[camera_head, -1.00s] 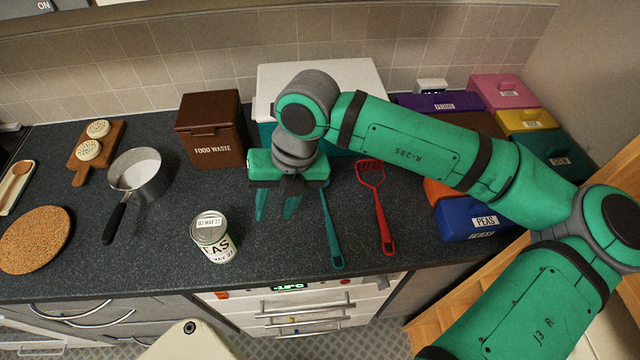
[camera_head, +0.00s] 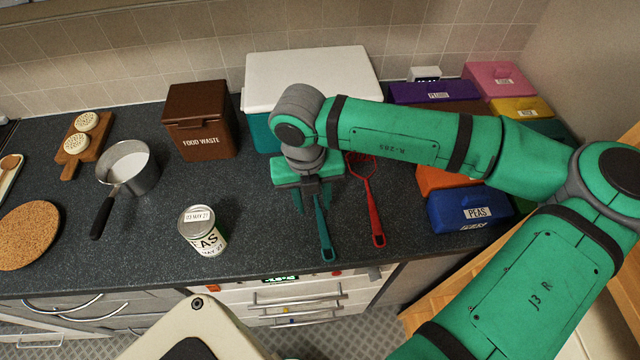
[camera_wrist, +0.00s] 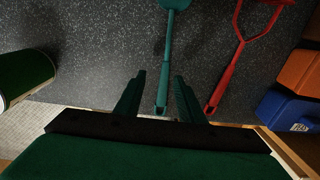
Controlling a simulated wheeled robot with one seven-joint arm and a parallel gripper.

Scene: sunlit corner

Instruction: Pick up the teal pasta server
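The teal pasta server (camera_head: 325,235) lies on the dark worktop, its handle pointing to the front edge. Its head is hidden under my gripper in the head view. In the wrist view its handle (camera_wrist: 166,65) runs down between my two fingers, and part of its head shows at the top edge. My gripper (camera_head: 314,202) is above the handle. In the wrist view my gripper (camera_wrist: 157,90) is open, with a finger on each side of the handle and a gap to both.
A red slotted utensil (camera_head: 374,210) lies close on the right. A labelled can (camera_head: 203,232) stands to the left. A blue box (camera_head: 470,212) and other coloured boxes are at the right. A brown food waste bin (camera_head: 200,122) and a white-lidded box (camera_head: 310,75) stand behind.

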